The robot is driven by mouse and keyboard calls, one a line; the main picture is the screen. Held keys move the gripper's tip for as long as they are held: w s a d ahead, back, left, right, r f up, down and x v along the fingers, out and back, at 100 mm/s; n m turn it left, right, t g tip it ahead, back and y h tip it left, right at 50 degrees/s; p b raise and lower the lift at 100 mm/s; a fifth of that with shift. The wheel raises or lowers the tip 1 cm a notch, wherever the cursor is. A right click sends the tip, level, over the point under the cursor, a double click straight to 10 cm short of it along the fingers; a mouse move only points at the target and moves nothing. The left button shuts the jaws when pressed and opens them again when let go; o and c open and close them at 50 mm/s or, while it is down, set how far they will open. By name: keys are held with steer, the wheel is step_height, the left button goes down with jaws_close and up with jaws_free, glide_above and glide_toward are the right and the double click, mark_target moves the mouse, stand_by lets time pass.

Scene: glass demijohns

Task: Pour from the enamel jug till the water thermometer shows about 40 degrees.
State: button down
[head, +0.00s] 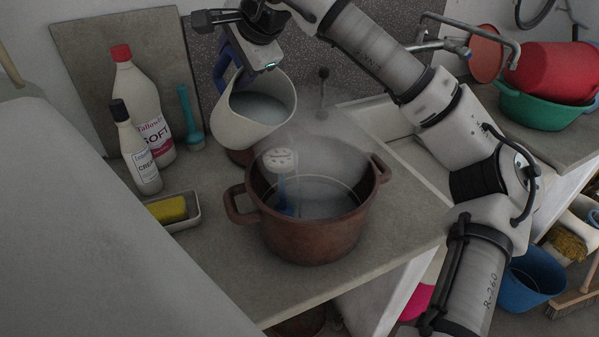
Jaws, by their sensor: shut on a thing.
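The enamel jug (238,128), cream with a blue handle (222,66), is held in the air behind and left of the brown pot (312,238). My gripper (236,62) is shut on the jug's handle; its fingers are mostly hidden. The jug tips somewhat towards the pot, with greyish water showing inside. No stream is visible. The pot stands on the counter with water in it and faint steam above. The water thermometer (280,160), with a pale round head and a blue lower part (287,195), stands in the pot at the left. Its reading is too small to make out.
Two white bottles (137,90) (135,152), a teal brush (190,118) and a tray (184,220) with a yellow sponge (168,209) stand left of the pot. The counter (235,265) in front is bare. Tubs (540,108) stand at the right.

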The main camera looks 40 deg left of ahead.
steer(key=shift+w+d+b, duration=0.15)
steer(key=shift+d+b, duration=0.05)
steer(key=shift+b, duration=0.1)
steer(key=shift+f, duration=0.1)
steer(key=shift+y+b, duration=0.3)
steer(key=shift+b, duration=0.15)
steer(key=shift+d+f+b, duration=0.1)
steer(key=shift+d+b, duration=0.1)
steer(key=shift+b, duration=0.1)
steer(key=shift+s+y+b, duration=0.2)
steer(key=shift+y+b, duration=0.1)
steer(key=shift+w+d+f, duration=0.1)
steer(key=shift+w+d, duration=0.05)
